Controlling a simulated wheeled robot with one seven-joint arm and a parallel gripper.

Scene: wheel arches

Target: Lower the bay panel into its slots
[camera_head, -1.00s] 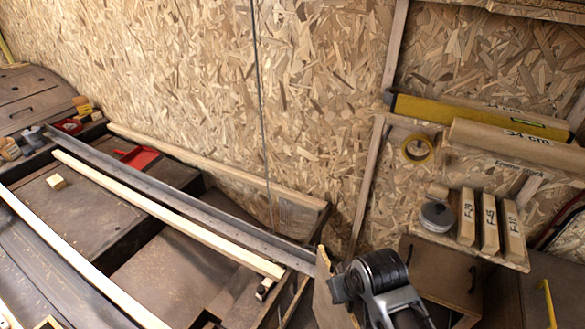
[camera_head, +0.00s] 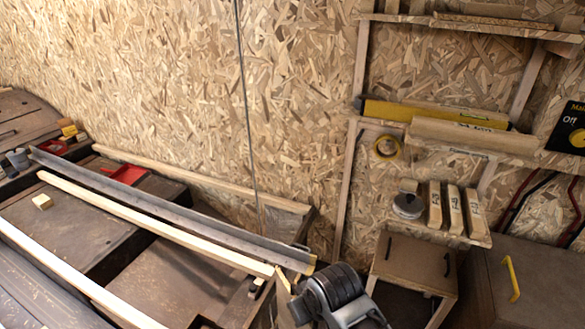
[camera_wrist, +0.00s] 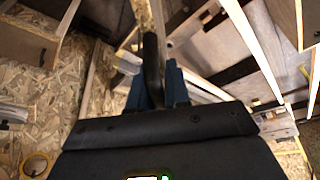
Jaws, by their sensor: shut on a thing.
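My gripper (camera_wrist: 158,88) shows in the wrist view with two blue fingers shut on a black curved handle (camera_wrist: 152,62). The light wooden panel (camera_wrist: 145,16) at that handle is seen nearly edge-on, beyond the fingers. In the head view, the panel (camera_head: 285,304) is a narrow tan strip at the bottom centre, beside my dark wrist, by the bench's near right end. Its lower part is cut off by the frame. My fingertips are hidden in the head view. I cannot make out the slots in either view.
A long grey metal rail (camera_head: 170,208) and pale wooden strips (camera_head: 150,222) lie along the bench at left. A small wooden cabinet (camera_head: 415,265) stands right of my wrist. The chipboard wall is behind.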

